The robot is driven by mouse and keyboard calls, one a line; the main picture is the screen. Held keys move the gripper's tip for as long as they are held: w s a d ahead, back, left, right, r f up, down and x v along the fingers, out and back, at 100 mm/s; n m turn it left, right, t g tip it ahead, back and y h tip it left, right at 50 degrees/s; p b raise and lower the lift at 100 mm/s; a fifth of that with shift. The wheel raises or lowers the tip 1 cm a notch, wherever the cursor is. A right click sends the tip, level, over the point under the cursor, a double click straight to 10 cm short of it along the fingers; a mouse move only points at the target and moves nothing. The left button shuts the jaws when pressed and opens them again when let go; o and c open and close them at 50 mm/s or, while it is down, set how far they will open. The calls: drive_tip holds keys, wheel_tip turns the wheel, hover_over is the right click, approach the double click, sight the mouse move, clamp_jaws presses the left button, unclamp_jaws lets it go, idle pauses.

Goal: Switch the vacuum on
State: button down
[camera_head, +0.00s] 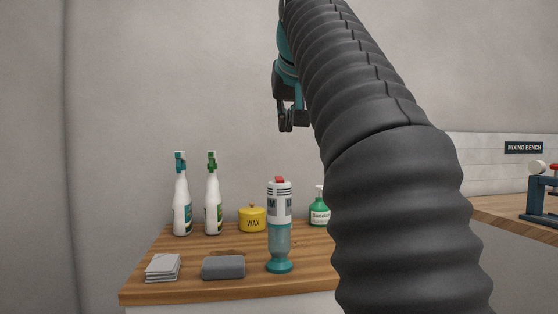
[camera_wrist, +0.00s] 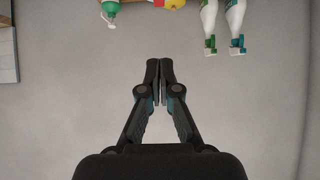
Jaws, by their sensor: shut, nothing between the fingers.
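The vacuum (camera_head: 279,226) stands upright on the wooden counter in the head view. It has a white upper body, a teal clear lower part and a red button (camera_head: 280,180) on top. Whether the button is pressed cannot be told. My gripper (camera_head: 287,128) is in the air above the counter, well above the vacuum and apart from it. In the wrist view my gripper (camera_wrist: 160,66) has its fingertips together with nothing between them. The vacuum is not visible in the wrist view.
On the wooden counter (camera_head: 200,294) are two spray bottles (camera_head: 182,207), a yellow wax tin (camera_head: 252,218), a green bottle (camera_head: 319,208), folded cloths (camera_head: 163,267) and a grey block (camera_head: 223,267). The mixing bench (camera_head: 500,206) is at right. My arm hides the counter's right part.

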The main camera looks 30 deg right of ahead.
drive_tip(key=b, duration=0.1)
hover_over(279, 177)
drive_tip(key=s, duration=0.2)
drive_tip(key=f, duration=0.5)
drive_tip(key=shift+s+a+f, duration=0.2)
drive_tip(key=shift+a+f, duration=0.2)
drive_tip(key=shift+w+d+f+b, duration=0.1)
drive_tip(key=shift+w+f+b, duration=0.15)
drive_tip(key=shift+f, duration=0.35)
drive_tip(key=shift+w+d+f+b, duration=0.15)
drive_tip(key=shift+f+b, duration=0.2)
drive_tip(key=shift+f, duration=0.25)
drive_tip(key=shift+w+f+b, duration=0.15)
drive_tip(key=shift+f+b, duration=0.15)
drive_tip(key=shift+f, duration=0.6)
drive_tip(key=shift+w+f, duration=0.1)
drive_tip(key=shift+f, duration=0.1)
drive_tip(key=shift+w+d+r+p, duration=0.2)
drive_tip(key=shift+w+r+p, duration=0.05)
drive_tip(key=shift+w+p, duration=0.55)
drive_tip(key=shift+s, duration=0.15)
drive_tip(key=v, duration=1.2)
